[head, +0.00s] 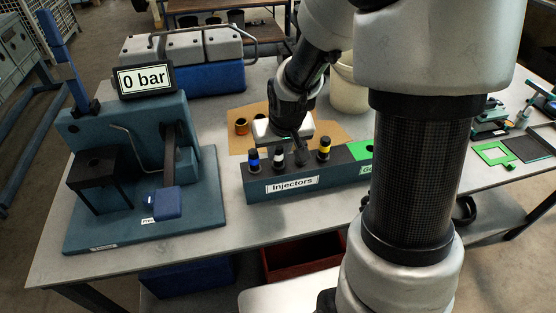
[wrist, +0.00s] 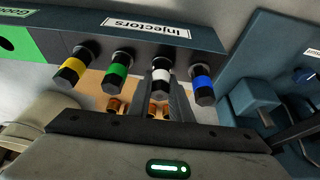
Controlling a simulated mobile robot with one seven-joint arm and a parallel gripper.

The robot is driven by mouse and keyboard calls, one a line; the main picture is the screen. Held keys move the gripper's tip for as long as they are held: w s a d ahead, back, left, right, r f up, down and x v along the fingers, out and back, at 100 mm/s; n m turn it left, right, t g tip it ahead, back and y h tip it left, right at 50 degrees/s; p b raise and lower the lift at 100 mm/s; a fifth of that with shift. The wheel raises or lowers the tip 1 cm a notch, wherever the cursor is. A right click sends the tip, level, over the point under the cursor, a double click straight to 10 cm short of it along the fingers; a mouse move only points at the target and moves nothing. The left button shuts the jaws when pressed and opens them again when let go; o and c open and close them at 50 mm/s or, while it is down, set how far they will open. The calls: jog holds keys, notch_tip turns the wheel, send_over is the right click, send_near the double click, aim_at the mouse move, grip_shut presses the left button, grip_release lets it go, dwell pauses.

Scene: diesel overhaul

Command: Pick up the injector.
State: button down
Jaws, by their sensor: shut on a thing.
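The injectors stand in a dark rack (head: 340,177) labelled "Injectors". The white-banded injector (head: 279,156) is second from the left in the head view, and it also shows in the wrist view (wrist: 161,75). My gripper (wrist: 163,90) reaches in from behind the rack, its fingers shut on the white-banded injector, which still sits at its place in the rack. The blue (head: 253,159) and yellow (head: 324,149) injectors stand on either side. The green injector (wrist: 116,74) shows in the wrist view; my gripper hides it in the head view.
A blue test stand (head: 138,160) with a "0 bar" display (head: 145,81) stands left of the rack. A green section (head: 361,150) forms the rack's right end. Copper-coloured parts (head: 241,126) lie on brown sheet behind the rack. A pale container (head: 348,90) stands behind right.

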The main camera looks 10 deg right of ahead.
jog(key=shift+r, duration=0.1)
notch_tip(320, 180, up, 18)
jog(key=p, duration=0.1)
dwell(0.5)
jog(key=c, duration=2.4)
grip_release()
grip_shut()
